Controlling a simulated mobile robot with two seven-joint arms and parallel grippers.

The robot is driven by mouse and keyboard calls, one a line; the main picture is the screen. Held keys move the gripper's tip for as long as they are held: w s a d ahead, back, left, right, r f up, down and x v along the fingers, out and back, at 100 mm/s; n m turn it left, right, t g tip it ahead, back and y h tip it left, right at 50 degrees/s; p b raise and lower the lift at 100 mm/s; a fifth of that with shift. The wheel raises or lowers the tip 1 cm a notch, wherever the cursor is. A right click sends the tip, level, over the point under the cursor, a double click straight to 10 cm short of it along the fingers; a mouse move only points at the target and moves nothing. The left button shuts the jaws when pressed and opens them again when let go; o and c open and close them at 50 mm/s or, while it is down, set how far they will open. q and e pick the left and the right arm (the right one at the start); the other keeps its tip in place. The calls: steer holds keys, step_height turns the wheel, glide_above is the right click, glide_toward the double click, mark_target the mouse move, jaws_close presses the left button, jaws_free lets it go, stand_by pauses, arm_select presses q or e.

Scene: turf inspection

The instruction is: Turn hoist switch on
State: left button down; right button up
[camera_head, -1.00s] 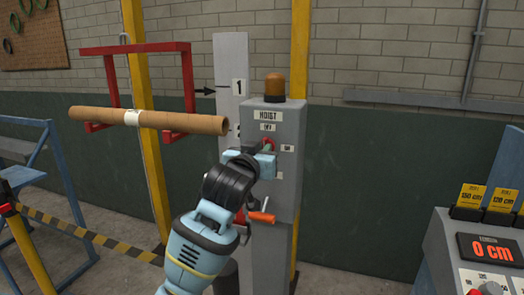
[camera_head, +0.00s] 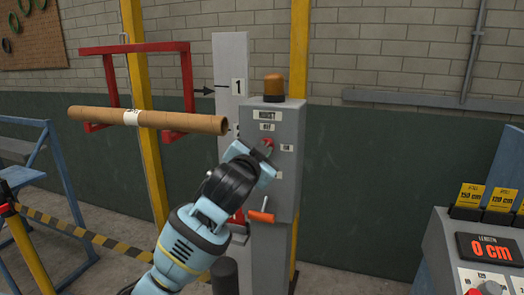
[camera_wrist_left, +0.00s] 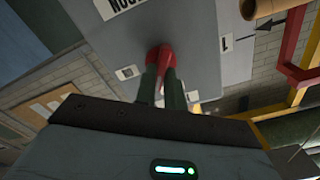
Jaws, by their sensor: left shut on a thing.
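The hoist box (camera_head: 288,185) is a grey upright box with a HOIST label and an amber lamp (camera_head: 274,85) on top. Its switch is a red knob (camera_head: 267,142), with a small label above it and another to its right. My left gripper (camera_head: 266,155) is shut on this knob, with its jaws tilted. In the left wrist view, the two dark fingers of the left gripper (camera_wrist_left: 160,84) close around the red knob (camera_wrist_left: 161,55). The gripper partly hides the knob, and I cannot read its pointing clearly. My right gripper is not in view.
An orange-handled crank (camera_head: 262,216) sits low on the box. A cardboard tube (camera_head: 180,121) rests on a red cradle (camera_head: 135,49) at the left. A blue frame and striped barrier (camera_head: 80,233) stand lower left.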

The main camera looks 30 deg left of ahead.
arm_select(q)
steer(key=m, duration=1.1)
steer(key=shift+d+f, duration=0.15)
steer(key=shift+f, duration=0.05)
stand_by(0.4)
steer(key=c, duration=1.5)
jaws_free()
steer(key=shift+s, duration=0.1)
steer(key=shift+v, duration=3.8)
